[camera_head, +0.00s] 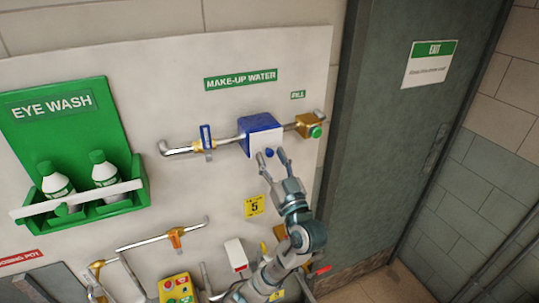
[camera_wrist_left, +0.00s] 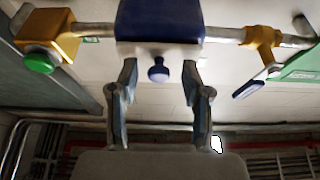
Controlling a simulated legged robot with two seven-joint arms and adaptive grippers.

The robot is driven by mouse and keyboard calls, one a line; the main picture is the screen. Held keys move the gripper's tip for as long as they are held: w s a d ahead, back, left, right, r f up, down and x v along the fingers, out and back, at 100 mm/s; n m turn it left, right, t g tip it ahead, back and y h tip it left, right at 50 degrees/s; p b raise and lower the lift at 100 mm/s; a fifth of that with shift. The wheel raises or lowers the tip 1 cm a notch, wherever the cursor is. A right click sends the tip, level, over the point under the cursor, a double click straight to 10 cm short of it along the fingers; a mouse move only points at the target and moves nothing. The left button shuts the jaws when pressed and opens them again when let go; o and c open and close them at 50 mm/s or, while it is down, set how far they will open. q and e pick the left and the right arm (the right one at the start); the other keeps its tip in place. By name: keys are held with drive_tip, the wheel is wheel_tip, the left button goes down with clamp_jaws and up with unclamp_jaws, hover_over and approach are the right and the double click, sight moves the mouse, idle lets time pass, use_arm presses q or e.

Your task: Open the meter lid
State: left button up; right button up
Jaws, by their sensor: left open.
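The meter (camera_head: 258,123) is a blue box with a white front face, set in a metal pipe under the "MAKE-UP WATER" sign. The white face looks like its lid (camera_head: 266,138), and it looks shut. A small blue knob (camera_head: 269,152) sits at its lower edge. My left gripper (camera_head: 272,154) is open just below the meter, fingers pointing up at the knob. In the left wrist view the blue box (camera_wrist_left: 160,22) is at the top, and the knob (camera_wrist_left: 158,74) shows between the two spread fingers (camera_wrist_left: 160,64). I cannot tell whether they touch it. My right gripper is not in view.
A blue-handled valve (camera_head: 206,138) is left of the meter and a brass fitting with a green knob (camera_head: 314,131) is right. A green eye wash station (camera_head: 75,110) hangs at the left. More pipes and a yellow box (camera_head: 178,290) are below. A grey door (camera_head: 415,130) stands right.

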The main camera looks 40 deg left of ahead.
use_arm(q)
drive_tip(key=shift+d+r, duration=0.2)
drive_tip(key=shift+d, duration=0.7)
drive_tip(key=shift+c, duration=1.4)
drive_tip(key=shift+a, duration=0.2)
drive_tip(key=c, duration=0.4)
drive_tip(key=shift+s+a, duration=0.15)
drive_tip(key=shift+a, duration=0.15)
clamp_jaws()
drive_tip(key=shift+s+a, duration=0.1)
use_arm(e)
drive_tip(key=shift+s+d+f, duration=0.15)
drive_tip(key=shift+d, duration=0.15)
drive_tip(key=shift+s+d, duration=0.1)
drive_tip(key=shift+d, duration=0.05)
